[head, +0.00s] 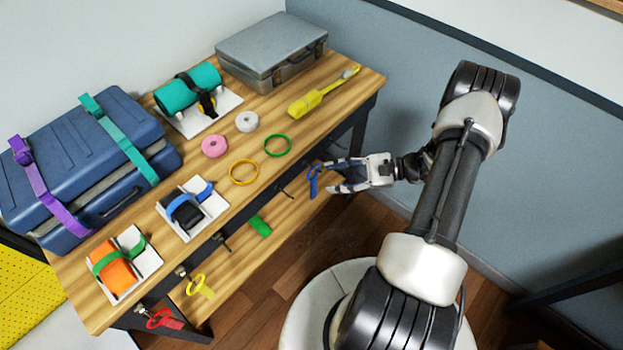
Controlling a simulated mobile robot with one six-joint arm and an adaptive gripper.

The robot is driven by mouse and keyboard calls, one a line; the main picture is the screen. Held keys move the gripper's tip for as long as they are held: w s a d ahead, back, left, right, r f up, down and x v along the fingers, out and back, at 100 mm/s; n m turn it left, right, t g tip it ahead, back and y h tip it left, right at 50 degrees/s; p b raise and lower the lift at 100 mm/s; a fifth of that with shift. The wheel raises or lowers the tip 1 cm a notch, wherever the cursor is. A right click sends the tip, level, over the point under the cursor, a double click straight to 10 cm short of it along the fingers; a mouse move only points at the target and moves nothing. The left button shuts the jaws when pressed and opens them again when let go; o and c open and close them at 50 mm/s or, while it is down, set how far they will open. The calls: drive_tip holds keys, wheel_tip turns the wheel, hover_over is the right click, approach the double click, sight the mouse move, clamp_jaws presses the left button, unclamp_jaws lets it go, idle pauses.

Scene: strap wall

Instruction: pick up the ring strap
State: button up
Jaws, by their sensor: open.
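Several small straps hang along the front edge of the wooden table. A blue looped strap (313,182) hangs at the right end, a green one (260,226) further left, then a yellow one (197,284) and a red one (161,319). I cannot tell for certain which is the ring strap. My gripper (331,176) is open and empty, pointing left in front of the table edge. Its fingertips are just right of the blue strap; whether they touch it is unclear.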

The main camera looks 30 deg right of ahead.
drive_tip(key=s+d+f+m+t+h, duration=0.1)
drive_tip(key=s+d+f+m+t, duration=0.1)
drive_tip(key=f+m+t, duration=0.3)
drive_tip(key=s+d+f+m+t+h, duration=0.1)
drive_tip(key=s+f+m+t+h, duration=0.1)
drive_tip(key=f, duration=0.5)
drive_tip(key=m+t+h, duration=0.3)
drive_tip(key=m+h, duration=0.1)
drive_tip(key=m, duration=0.1)
approach(315, 191)
drive_tip(key=x, duration=0.3)
drive_tip(key=b+x, duration=0.1)
drive_tip(key=x, duration=0.1)
drive_tip(key=shift+a+f, duration=0.1)
drive_tip(key=shift+a, duration=0.2)
drive_tip(key=shift+d+b+x, duration=0.1)
drive_tip(key=shift+b+x, duration=0.35)
drive_tip(key=shift+x, duration=1)
drive_tip(key=shift+d+b+x, duration=0.15)
drive_tip(key=shift+b+x, duration=0.25)
drive_tip(key=shift+x, duration=1.1)
drive_tip(key=shift+c, duration=0.3)
clamp_jaws()
